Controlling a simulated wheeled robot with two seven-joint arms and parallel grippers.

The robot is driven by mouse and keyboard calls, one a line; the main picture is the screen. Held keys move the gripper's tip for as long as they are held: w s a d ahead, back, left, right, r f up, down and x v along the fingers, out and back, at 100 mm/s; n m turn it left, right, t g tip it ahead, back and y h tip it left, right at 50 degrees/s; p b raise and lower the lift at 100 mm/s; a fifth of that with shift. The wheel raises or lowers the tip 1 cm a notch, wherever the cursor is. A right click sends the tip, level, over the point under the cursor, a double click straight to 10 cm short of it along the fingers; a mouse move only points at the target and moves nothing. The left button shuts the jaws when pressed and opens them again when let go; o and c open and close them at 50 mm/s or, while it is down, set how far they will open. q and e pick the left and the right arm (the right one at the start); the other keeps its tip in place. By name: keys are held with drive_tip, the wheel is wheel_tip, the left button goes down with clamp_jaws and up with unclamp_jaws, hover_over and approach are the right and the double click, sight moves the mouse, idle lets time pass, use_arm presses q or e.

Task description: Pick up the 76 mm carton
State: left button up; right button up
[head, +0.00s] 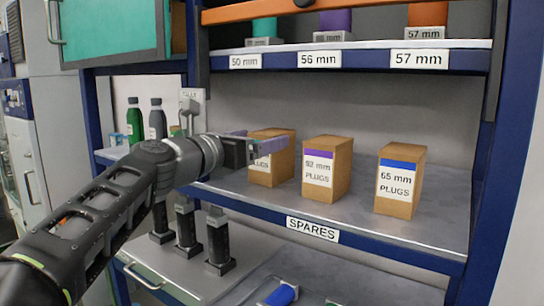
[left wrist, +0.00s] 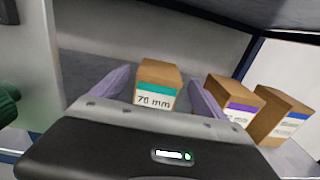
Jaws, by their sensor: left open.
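The 76 mm carton (head: 284,170) is a brown box on the SPARES shelf, leftmost of three, partly hidden behind my left gripper (head: 262,143) in the head view. In the left wrist view the carton (left wrist: 158,76) shows a green band and the text "76 mm", its lower part hidden by the gripper body. My left gripper (left wrist: 160,90) is open, one purple-grey finger to each side of the carton in that view. The carton appears beyond the fingers; I cannot tell whether they touch it. My right gripper is not in view.
The 92 mm carton (head: 326,168) with a purple band and the 65 mm carton (head: 400,180) with a blue band stand to the right on the shelf (head: 355,220). An upper shelf (head: 380,58) hangs above. Bottles (head: 157,120) stand at left.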

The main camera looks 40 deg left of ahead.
sight(272, 131)
use_arm(q)
drive_tip(key=w+p, duration=0.1)
drive_tip(key=w, duration=0.4)
drive_tip(key=shift+w+a+r+p, duration=0.1)
drive_tip(key=shift+w+p, duration=0.05)
drive_tip(key=shift+p, duration=0.15)
drive_tip(key=shift+c, duration=0.2)
drive_tip(key=c, duration=1.8)
drive_tip(key=shift+o, duration=0.2)
drive_tip(key=shift+r, duration=0.2)
drive_tip(key=shift+r+p, duration=0.4)
drive_tip(key=shift+r, duration=0.2)
wheel_tip(272, 131, up, 2)
drive_tip(key=shift+r+p, duration=0.1)
drive_tip(key=shift+p, duration=0.4)
drive_tip(key=s+b, duration=0.4)
drive_tip(key=s, duration=1.4)
drive_tip(key=shift+b, duration=0.35)
